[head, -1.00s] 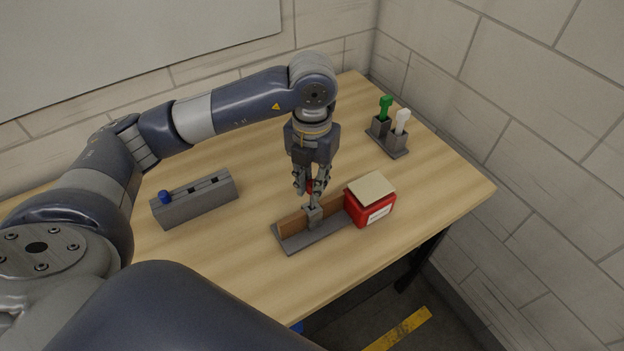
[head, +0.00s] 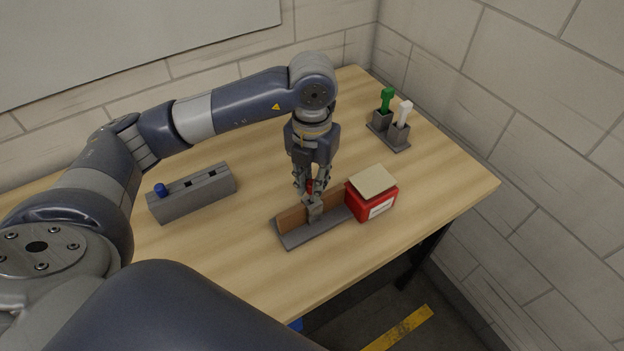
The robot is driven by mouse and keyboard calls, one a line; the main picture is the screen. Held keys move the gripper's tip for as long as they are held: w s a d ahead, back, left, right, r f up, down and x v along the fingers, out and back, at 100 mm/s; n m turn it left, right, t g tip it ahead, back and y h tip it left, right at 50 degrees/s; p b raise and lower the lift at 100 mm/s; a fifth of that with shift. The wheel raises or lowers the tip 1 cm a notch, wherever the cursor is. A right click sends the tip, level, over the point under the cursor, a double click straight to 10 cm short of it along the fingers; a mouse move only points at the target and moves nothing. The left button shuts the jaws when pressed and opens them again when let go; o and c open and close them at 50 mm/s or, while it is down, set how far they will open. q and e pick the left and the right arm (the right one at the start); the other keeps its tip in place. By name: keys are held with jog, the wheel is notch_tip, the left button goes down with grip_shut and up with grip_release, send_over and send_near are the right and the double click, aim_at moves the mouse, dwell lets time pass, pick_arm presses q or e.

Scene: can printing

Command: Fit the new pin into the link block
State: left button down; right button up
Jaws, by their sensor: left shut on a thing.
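My left gripper (head: 313,198) points down over the fixture and is shut on a small red piece (head: 309,186), probably the pin, which shows only in part between the fingers. The link block, a small grey block (head: 315,214), sits right below the fingertips on a dark grey base plate (head: 292,242), against a brown upright strip (head: 292,220). The fingers hide the top of the block, so I cannot tell whether the pin is in its hole. My right gripper is not in view.
A red box (head: 371,206) with a tan top stands close right of the fixture. A grey rack (head: 205,196) with a blue pin (head: 160,190) and open slots lies left. A holder with green (head: 387,98) and white (head: 403,112) handled tools stands at back right. The table front is clear.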

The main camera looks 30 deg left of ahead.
pick_arm(q)
jog(key=shift+f+b, duration=1.45)
jog(key=shift+f, duration=0.25)
jog(key=c, duration=1.4)
grip_release()
jog(key=shift+r, duration=0.1)
notch_tip(320, 180, up, 12)
jog(key=shift+f, duration=0.1)
